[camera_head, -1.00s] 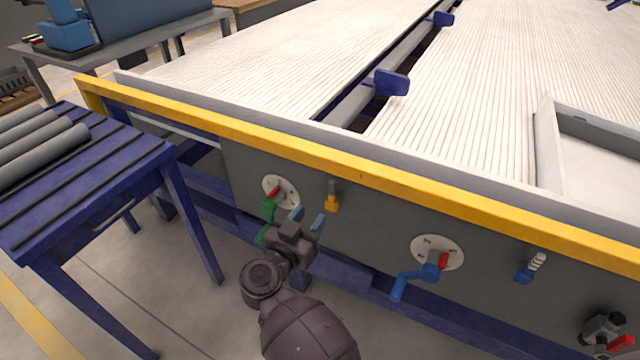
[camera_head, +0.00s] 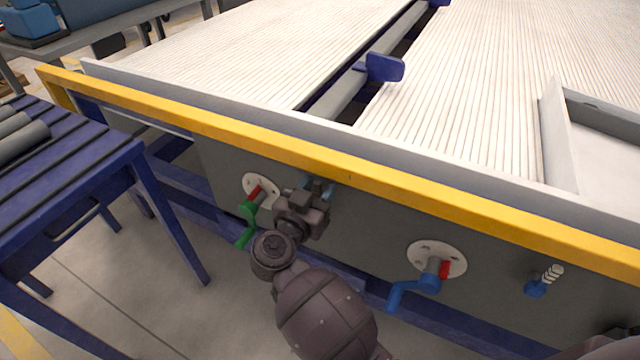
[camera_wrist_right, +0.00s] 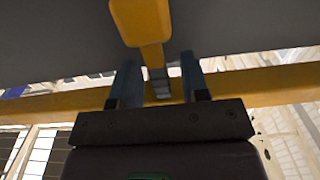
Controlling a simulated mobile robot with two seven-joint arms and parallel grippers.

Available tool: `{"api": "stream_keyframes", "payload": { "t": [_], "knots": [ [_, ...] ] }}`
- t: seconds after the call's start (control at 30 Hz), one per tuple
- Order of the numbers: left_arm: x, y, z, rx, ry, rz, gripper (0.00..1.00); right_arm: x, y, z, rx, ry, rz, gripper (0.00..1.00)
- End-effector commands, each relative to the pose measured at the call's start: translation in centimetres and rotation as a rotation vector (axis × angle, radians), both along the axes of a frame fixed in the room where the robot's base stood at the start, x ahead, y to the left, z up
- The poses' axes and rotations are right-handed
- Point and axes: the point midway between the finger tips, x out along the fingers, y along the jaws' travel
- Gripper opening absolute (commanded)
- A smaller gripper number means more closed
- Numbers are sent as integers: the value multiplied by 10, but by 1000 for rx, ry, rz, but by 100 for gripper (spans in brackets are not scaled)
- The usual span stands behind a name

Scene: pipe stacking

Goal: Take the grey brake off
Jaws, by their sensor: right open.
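The brake with a grey handle (camera_wrist_right: 157,72) and a yellow-orange base (camera_wrist_right: 141,22) shows in the right wrist view, at the top centre. In the head view my right gripper hides it against the dark side panel (camera_head: 385,225). My right gripper (camera_head: 318,188) is in front of the panel, just below the yellow rail. Its two blue fingers are open. In the right wrist view (camera_wrist_right: 160,85) the grey handle appears between the fingers, with gaps on both sides; I cannot tell whether they touch it. My left gripper is not in view.
A green crank (camera_head: 248,212) on a round white plate is just left of my right gripper. A blue crank (camera_head: 420,283) and a blue-based lever with a whitish handle (camera_head: 545,281) are to the right. The yellow rail (camera_head: 350,178) runs above. A blue roller table (camera_head: 75,165) stands at left.

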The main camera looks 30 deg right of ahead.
Motion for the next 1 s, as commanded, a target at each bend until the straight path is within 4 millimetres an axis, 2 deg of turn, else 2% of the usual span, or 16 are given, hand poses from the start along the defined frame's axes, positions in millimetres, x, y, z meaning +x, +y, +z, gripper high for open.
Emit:
{"api": "stream_keyframes", "payload": {
  "t": [0.37,0.63,1.0],
  "knots": [
    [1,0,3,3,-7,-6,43,1,-1,1,1,-1,1,42],
    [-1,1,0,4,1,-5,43,1,-1,1,1,-1,1,0],
    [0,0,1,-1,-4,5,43,1,-2,2,-2,1,0,0]
  ]
}}
